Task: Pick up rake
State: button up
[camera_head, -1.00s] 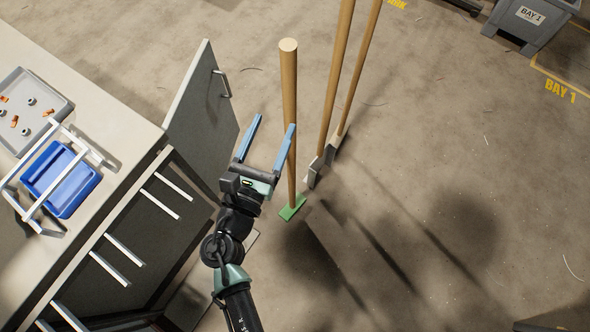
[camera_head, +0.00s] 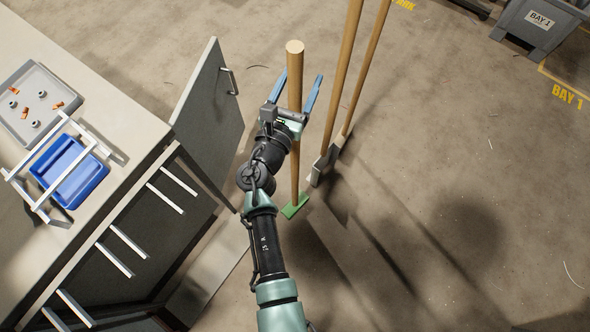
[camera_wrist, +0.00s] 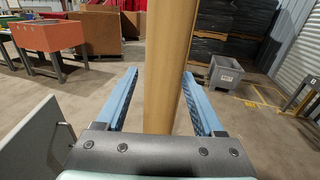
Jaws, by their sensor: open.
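A long wooden pole (camera_head: 295,75) stands upright with a green foot (camera_head: 296,206) on the floor. My gripper (camera_head: 296,88) is open, with its blue fingers on either side of this pole. In the wrist view the pole (camera_wrist: 168,70) runs vertically between the two open fingers, with gaps visible on both sides. Two more wooden poles, one nearer (camera_head: 343,75) and one farther right (camera_head: 368,68), stand just right of my gripper with grey heads (camera_head: 325,163) at the floor. I cannot tell from their shapes which tool is the rake.
A workbench (camera_head: 95,52) at left holds a grey tray (camera_head: 62,98) with small scraps and a blue bin (camera_head: 88,182). An open grey cabinet door (camera_head: 210,110) stands close left of my gripper. A grey BAY 1 bin (camera_head: 540,48) is far right. Floor at right is clear.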

jog(key=shift+c, duration=0.2)
grip_shut()
dwell(0.4)
dwell(0.8)
jog(key=shift+r, duration=0.25)
